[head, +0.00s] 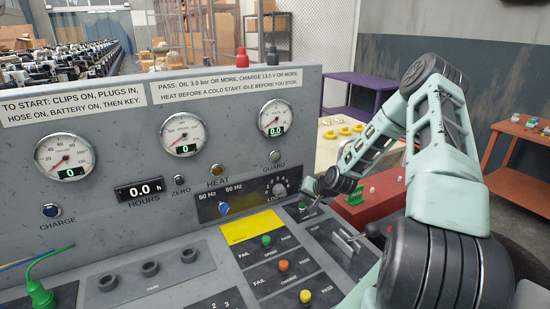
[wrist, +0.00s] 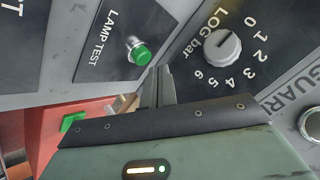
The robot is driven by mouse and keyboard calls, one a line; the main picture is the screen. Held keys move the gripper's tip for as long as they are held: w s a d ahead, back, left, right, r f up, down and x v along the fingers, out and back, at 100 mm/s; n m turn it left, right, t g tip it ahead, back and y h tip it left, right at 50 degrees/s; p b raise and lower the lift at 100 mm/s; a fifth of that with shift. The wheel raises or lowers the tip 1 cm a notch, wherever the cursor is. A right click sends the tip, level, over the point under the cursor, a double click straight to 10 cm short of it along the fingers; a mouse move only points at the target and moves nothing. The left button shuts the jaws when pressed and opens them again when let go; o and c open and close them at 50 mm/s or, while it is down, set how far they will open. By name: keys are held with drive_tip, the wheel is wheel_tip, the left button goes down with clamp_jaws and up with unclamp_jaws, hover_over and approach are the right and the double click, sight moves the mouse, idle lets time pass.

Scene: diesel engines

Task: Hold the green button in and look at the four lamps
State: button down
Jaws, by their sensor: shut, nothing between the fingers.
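The green button (wrist: 141,55) stands in a metal collar beside the words LAMP TEST in the wrist view. A small green spot (head: 302,205) just below my gripper in the head view appears to be it. My gripper (wrist: 157,76) is shut and empty, with its tips beside the button and apart from it in the picture; contact does not show. In the head view my gripper (head: 312,187) is at the panel's right end. Round indicators show at CHARGE (head: 52,211), blue, HEAT (head: 217,170), dark amber, and GUARD (head: 277,162), pale. I cannot tell which are lit.
The LOG bar knob (wrist: 221,46) is right of my fingers in the wrist view. A red box (head: 372,200) is beside the console.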

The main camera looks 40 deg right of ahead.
wheel_tip(320, 180, up, 5)
drive_tip(key=p, duration=0.3)
idle(0.7)
